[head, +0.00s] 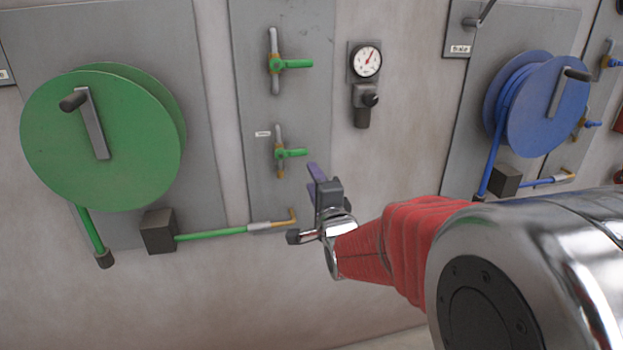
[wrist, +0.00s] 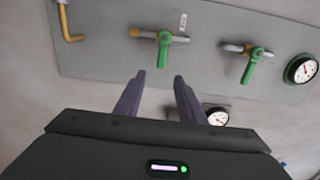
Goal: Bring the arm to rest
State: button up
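My gripper (head: 313,180) is in the middle of the head view, at the end of my red-sleeved arm. It is in front of the wall, close to the lower end of the grey valve panel (head: 287,60). In the wrist view its two purple fingers (wrist: 160,95) stand apart with nothing between them. Beyond the fingertips is a green-handled valve (wrist: 163,48). I cannot tell from these views whether a fingertip touches the panel, but a gap shows between the fingers and the green handle.
A green hose reel (head: 100,140) is on the left and a blue hose reel (head: 545,105) on the right. A second green-handled valve (head: 290,64) sits higher on the panel. A gauge (head: 366,60) is right of it. Bare wall (head: 405,140) lies between panel and blue reel.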

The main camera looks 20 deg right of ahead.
jog(key=shift+s+f, duration=0.1)
jog(key=shift+s, duration=0.35)
jog(key=s+f+n+g, duration=0.9)
jog(key=s+f+n, duration=0.1)
jog(key=f, duration=0.4)
jog(key=s+a+r+n+g, duration=0.1)
jog(key=s+a+r+n, duration=0.2)
jog(key=s, duration=0.8)
jog(key=s+a+r+n+g+y, duration=0.1)
jog(key=s+a+r+n+g, duration=0.1)
jog(key=s+n, duration=0.4)
jog(key=shift+s+a+r, duration=0.85)
jog(key=shift+s+r, duration=0.1)
jog(key=shift+s, duration=1.45)
